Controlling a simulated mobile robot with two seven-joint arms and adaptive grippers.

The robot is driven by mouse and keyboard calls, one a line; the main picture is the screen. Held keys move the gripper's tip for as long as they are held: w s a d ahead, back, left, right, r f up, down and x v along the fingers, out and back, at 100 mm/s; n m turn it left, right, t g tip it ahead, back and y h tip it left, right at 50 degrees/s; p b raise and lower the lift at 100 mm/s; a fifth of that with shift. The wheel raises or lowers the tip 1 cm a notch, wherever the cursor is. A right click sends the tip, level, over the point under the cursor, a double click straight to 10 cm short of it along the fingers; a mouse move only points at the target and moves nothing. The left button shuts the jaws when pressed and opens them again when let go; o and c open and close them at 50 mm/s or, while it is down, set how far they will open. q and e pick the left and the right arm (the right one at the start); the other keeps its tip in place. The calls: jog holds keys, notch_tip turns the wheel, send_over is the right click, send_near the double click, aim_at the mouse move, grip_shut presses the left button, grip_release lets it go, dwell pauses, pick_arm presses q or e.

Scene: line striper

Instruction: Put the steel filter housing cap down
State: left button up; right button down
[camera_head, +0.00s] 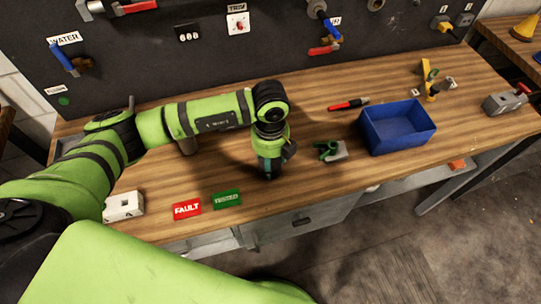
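My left arm reaches in from the left over the wooden workbench (310,190), and my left gripper (268,172) points down at the middle of the bench. Its fingertips are dark and small here, so I cannot tell whether they are open or shut, or whether they hold anything. I cannot make out the steel filter housing cap for certain. My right gripper is not in view.
A blue bin (398,130) stands right of my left gripper, with a green and grey part (332,151) between them. A red FAULT card (187,209), a green TESTED card (227,199) and a pale block (123,206) lie near the front edge. A red-black pen (348,104) lies behind.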

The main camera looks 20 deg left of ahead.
pick_arm(q)
jog(key=shift+f, duration=0.1)
jog(key=shift+f, duration=0.15)
jog(key=o, duration=1.4)
jog(key=shift+r, duration=0.25)
jog(key=shift+w+r, duration=0.1)
jog(key=shift+r, duration=0.15)
notch_tip(320, 180, up, 12)
jog(key=b, duration=0.3)
jog(key=shift+f, duration=0.25)
